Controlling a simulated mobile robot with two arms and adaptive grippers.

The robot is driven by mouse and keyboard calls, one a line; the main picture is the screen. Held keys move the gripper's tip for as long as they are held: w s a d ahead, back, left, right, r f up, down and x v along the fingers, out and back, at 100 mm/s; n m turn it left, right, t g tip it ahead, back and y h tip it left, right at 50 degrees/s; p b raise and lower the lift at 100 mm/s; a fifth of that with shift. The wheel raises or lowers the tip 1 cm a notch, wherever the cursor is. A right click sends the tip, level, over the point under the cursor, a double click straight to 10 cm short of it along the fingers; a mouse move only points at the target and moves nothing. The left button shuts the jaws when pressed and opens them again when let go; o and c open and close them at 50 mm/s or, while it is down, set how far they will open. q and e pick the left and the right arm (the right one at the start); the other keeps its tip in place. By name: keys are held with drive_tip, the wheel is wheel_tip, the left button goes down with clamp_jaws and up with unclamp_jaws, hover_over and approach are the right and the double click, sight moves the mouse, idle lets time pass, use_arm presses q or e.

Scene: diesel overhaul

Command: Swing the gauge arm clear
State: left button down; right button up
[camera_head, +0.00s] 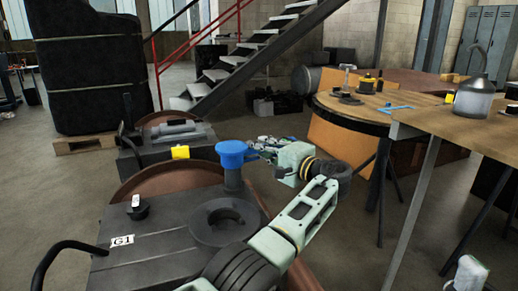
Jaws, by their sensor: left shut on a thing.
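A round blue head (231,152) sits on an upright dark post (233,180) on the dark machine block marked G1 (150,240). It appears to be the gauge arm. My left gripper (255,149) is at the right side of the blue head and shut on it; the fingertips are small and partly hidden. Its pale green arm reaches in from the bottom, bending at the dark joint. A round dark opening (228,222) lies in the block just in front of the post. A pale part at the bottom right may be my right arm; no right gripper shows.
A second block with a yellow tag (180,152) is behind. A round table (345,112) and a wooden bench (465,130) stand to the right. Open floor lies between.

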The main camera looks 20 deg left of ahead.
use_arm(q)
drive_tip(key=c, duration=1.6)
unclamp_jaws()
drive_tip(key=shift+c, duration=0.2)
